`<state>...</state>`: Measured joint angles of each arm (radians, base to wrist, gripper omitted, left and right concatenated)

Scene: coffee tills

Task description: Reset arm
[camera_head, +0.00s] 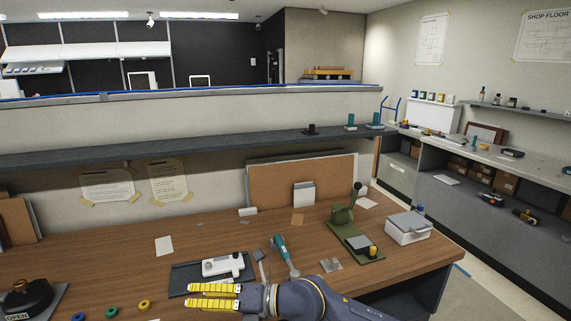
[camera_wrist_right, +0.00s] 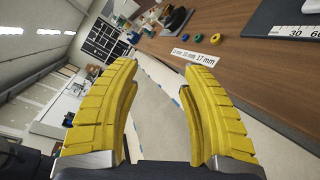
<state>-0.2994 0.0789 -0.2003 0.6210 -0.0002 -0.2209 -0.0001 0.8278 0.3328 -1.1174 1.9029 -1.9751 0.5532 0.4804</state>
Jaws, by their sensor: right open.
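My right gripper (camera_head: 213,296) has yellow ribbed fingers and reaches in from the lower right in the head view, over the front of the wooden workbench (camera_head: 120,265). In the right wrist view the two yellow fingers of the right gripper (camera_wrist_right: 160,115) stand wide apart with nothing between them. Beyond them are the bench edge and the floor. My dark blue right arm (camera_head: 310,298) lies across the front of the bench. My left gripper is in neither view.
A dark mat (camera_head: 183,279) with a white device (camera_head: 223,265) lies just behind the right gripper. A green press (camera_head: 345,225) and a grey-lidded box (camera_head: 408,227) stand to the right. Small rings (camera_head: 111,312) and a black round fixture (camera_head: 28,298) are at front left. The bench's middle left is mostly clear.

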